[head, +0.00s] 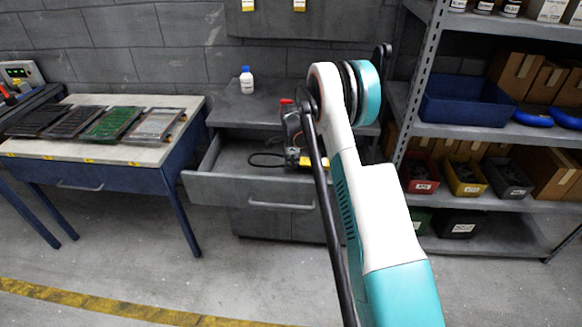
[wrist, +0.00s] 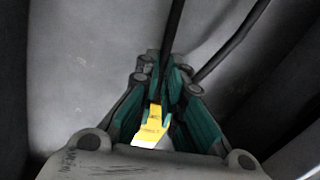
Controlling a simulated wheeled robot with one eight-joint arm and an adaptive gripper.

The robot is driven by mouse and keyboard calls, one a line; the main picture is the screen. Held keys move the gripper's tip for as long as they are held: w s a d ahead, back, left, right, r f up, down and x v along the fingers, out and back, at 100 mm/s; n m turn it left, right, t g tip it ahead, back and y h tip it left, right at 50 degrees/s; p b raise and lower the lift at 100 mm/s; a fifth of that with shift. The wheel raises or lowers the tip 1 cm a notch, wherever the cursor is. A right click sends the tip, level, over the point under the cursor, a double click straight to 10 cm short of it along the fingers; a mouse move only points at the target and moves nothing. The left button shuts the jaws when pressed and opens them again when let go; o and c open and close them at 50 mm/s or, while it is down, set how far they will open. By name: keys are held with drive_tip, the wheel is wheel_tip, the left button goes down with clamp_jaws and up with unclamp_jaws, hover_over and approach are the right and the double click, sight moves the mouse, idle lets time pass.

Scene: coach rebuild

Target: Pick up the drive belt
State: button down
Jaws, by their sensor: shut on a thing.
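The drive belt (head: 265,154) is a thin black loop with a yellow tag (head: 305,161). It is in the open drawer (head: 228,187) of the grey cabinet, partly hidden by my arm. In the wrist view, one black strand of the belt (wrist: 174,30) runs between the fingers of my gripper (wrist: 163,75). A second strand passes beside the right finger, and the yellow tag (wrist: 153,125) shows between the fingers. My gripper is shut on the belt, low inside the drawer. I cannot tell whether the belt touches the drawer floor.
A white bottle (head: 247,80) stands on the cabinet top. The drawer walls surround my gripper. A workbench (head: 170,133) with several framed panels stands on the left. A metal shelf (head: 470,133) with bins and boxes stands close on the right. The floor in front is clear.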

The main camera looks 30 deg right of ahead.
wheel_tip(320, 180, up, 16)
drive_tip(key=p, duration=0.3)
drive_tip(key=shift+p, duration=0.35)
drive_tip(key=shift+f, duration=0.1)
